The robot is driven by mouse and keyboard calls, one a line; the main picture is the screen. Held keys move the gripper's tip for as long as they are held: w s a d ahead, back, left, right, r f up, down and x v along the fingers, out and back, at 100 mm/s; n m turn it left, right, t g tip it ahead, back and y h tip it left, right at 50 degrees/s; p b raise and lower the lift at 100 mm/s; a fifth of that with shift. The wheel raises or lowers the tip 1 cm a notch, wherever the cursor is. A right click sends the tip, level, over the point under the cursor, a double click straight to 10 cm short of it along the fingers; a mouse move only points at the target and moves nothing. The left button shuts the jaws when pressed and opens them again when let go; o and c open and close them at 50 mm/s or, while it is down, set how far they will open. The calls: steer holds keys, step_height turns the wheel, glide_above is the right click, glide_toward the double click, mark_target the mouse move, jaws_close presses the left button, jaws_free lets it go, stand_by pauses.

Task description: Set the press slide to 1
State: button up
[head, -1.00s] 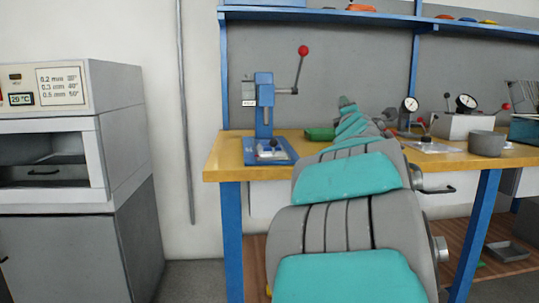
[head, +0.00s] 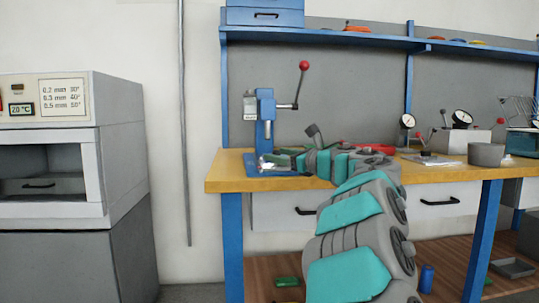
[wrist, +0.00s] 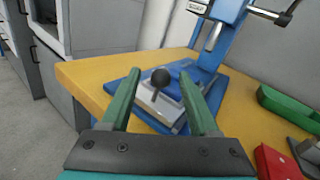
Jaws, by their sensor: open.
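The blue press (head: 265,125) stands at the left end of the yellow bench, with a red-balled lever at its upper right. In the wrist view the press base (wrist: 212,92) carries a pale block with the press slide (wrist: 161,77), a short stem with a black ball knob. My gripper (wrist: 159,80) is open, its two green fingers pointing at the block with the knob between them in the picture. I cannot tell whether they touch it. In the head view my gripper (head: 282,161) is low at the press base and hides the slide. No slide numbers are readable.
A green bin (wrist: 285,113) and a red bin (wrist: 277,163) lie right of the press. Dial gauges (head: 462,118) and a grey bowl (head: 487,154) stand further right on the bench (head: 440,174). An oven (head: 60,140) stands at the left, with a floor gap before the bench.

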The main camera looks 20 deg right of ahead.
steer(key=shift+x, duration=2.35)
steer(key=shift+d, duration=0.1)
jaws_close()
